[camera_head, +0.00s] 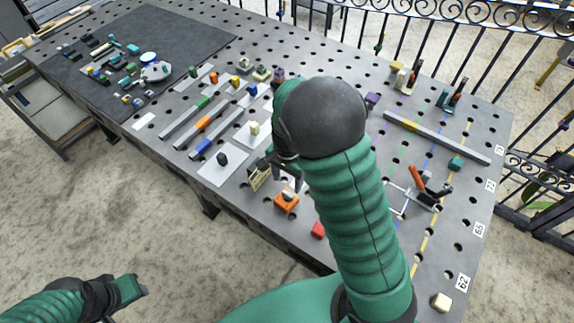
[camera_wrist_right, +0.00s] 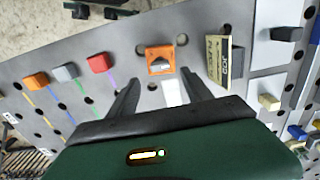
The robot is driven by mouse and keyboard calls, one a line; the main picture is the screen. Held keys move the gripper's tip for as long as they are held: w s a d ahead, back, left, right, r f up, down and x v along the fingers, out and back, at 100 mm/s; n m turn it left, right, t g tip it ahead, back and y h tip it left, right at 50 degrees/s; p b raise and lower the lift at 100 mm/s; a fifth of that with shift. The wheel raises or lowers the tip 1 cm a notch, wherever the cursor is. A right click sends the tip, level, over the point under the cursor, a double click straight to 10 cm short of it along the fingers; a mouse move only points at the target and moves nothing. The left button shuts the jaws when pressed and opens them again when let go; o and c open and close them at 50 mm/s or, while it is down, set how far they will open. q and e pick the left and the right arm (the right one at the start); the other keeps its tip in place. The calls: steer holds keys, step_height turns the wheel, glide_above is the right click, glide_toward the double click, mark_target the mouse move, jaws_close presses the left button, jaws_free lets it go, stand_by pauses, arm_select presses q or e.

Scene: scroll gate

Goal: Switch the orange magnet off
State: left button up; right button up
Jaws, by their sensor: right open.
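The orange magnet (camera_head: 286,202) is a small orange block with a grey-black knob on top. It sits on the metal table near the front edge; it also shows in the right wrist view (camera_wrist_right: 160,60), ahead of the fingertips. My right gripper (camera_head: 280,172) is open and empty, close to the magnet, with its fingers (camera_wrist_right: 160,75) spread to either side of it in the wrist view. Contact cannot be told. My left gripper (camera_head: 132,289) is off the table at the lower left; its jaw state is unclear.
A beige and black labelled block (camera_head: 259,175) stands beside the magnet, close to my right fingers. A red block (camera_head: 318,230) lies on the other side. Coloured bars and white plates fill the table's middle. A black mat (camera_head: 200,35) with small parts is farther left.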

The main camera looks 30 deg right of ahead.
step_height(320, 180, up, 9)
